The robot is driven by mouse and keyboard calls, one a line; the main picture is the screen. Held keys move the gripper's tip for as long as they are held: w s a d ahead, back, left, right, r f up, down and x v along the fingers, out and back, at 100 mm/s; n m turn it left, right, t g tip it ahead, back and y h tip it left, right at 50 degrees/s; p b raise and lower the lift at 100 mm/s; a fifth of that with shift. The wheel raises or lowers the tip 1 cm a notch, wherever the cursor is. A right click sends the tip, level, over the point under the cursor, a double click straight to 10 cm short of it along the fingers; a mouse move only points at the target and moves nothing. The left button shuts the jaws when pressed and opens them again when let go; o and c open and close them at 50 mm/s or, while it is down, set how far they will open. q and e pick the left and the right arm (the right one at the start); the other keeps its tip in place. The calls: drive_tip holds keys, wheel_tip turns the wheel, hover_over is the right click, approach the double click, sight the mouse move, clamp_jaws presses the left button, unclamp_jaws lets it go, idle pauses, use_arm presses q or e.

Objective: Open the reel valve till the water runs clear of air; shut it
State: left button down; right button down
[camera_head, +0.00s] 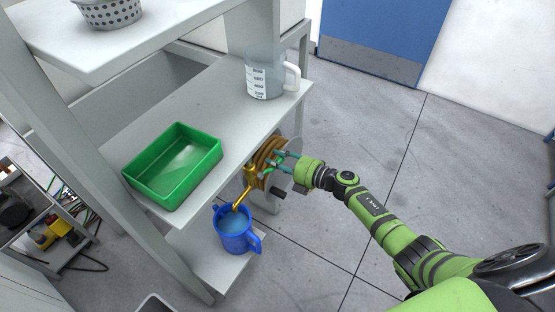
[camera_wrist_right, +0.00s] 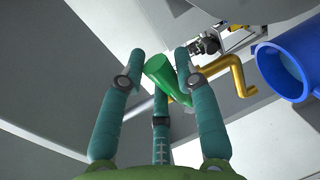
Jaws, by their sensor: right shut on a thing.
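The hose reel (camera_head: 270,150) hangs at the shelf's right side, with brown hose wound on it. Its brass outlet pipe (camera_head: 242,196) slants down to the mouth of a blue jug (camera_head: 236,242). The jug has bluish water in it; I cannot tell whether water is running or holds air. My right gripper (camera_head: 282,161) is at the reel. In the right wrist view its teal fingers (camera_wrist_right: 160,62) are closed around a green valve handle (camera_wrist_right: 160,72), with the brass pipe (camera_wrist_right: 238,76) and blue jug (camera_wrist_right: 291,66) to the right. My left gripper is out of view.
A green tray (camera_head: 139,178) and a clear measuring jug (camera_head: 264,82) stand on the shelf (camera_head: 205,103) above the blue jug. A perforated grey basket (camera_head: 110,12) is on the upper shelf. Open floor lies to the right, before a blue door (camera_head: 385,35).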

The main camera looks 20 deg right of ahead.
drive_tip(key=shift+f+m, duration=0.25)
drive_tip(key=shift+m, duration=0.05)
drive_tip(key=c, duration=0.9)
unclamp_jaws()
drive_tip(key=shift+o, duration=0.2)
drive_tip(key=v, duration=1.2)
drive_tip(key=shift+w, duration=0.1)
